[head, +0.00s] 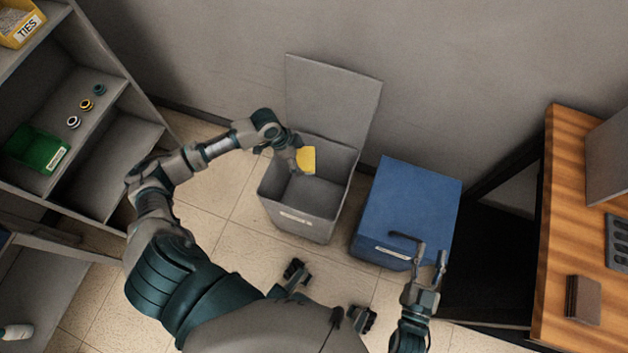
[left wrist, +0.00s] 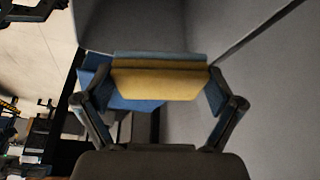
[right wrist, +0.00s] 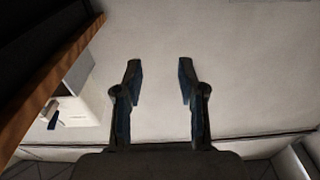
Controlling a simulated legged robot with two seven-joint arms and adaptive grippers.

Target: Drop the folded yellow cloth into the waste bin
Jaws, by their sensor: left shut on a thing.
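The folded yellow cloth (head: 307,160) is held over the open mouth of the grey waste bin (head: 302,222), near its back left side. My left gripper (head: 299,160) is shut on the cloth. In the left wrist view the cloth (left wrist: 158,82) spans between both fingers, with a blue-grey strip along its top edge. The bin's grey lid (head: 332,100) stands raised against the wall. The bin looks empty inside. My right gripper (head: 420,250) is open and empty in front of the blue bin; its fingers (right wrist: 160,82) are apart in the right wrist view.
A closed blue bin (head: 408,205) stands right of the grey bin. A wooden table (head: 560,220) is at the right. A shelf (head: 98,130) with a green tray (head: 36,148) and several small rings is at the left. Tiled floor is clear between the shelf and the grey bin.

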